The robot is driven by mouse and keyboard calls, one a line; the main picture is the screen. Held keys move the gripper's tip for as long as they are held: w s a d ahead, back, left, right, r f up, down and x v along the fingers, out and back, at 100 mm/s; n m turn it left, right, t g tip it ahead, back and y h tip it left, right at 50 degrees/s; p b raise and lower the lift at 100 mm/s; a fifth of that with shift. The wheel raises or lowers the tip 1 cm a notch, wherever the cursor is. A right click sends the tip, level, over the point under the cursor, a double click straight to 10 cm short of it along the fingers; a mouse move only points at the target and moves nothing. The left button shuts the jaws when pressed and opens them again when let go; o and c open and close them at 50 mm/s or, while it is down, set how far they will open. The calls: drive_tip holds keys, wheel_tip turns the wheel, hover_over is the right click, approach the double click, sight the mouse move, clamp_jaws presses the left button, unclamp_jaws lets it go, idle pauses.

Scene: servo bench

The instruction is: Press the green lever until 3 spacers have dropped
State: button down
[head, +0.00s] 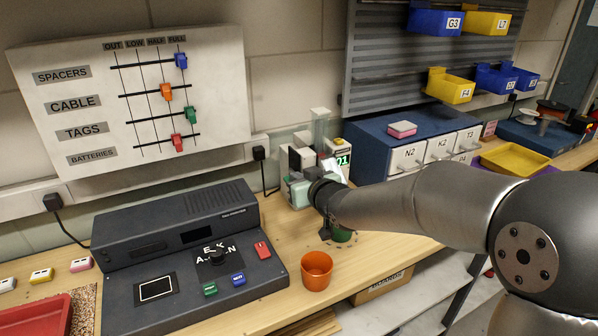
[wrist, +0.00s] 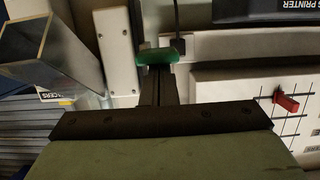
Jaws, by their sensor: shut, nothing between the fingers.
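The spacer dispenser (head: 320,128) stands on the bench behind my arm, with a clear upright tube and a small green display (head: 343,158) that appears to read 01. Its hopper (wrist: 48,58), with a partly visible label ending in "CERS", shows at the left of the wrist view. The green lever (wrist: 157,57) is in the wrist view, right at the tips of my gripper (wrist: 158,76). The gripper is shut with nothing between its fingers. Whether the tips touch the lever I cannot tell. In the head view the lever and fingertips are hidden.
An orange cup (head: 317,272) stands in front of the dispenser. A green round object (head: 342,235) is partly hidden under my arm. A dark console (head: 190,262) is on the left, and a blue drawer cabinet (head: 378,135) stands right of the dispenser.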

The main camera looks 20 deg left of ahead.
wheel_tip(320, 180, up, 5)
drive_tip(key=p, duration=0.3)
drive_tip(key=f+b+v, duration=0.1)
drive_tip(key=f+v, duration=0.1)
drive_tip(key=v, duration=0.7)
drive_tip(key=shift+s+d+r, duration=0.35)
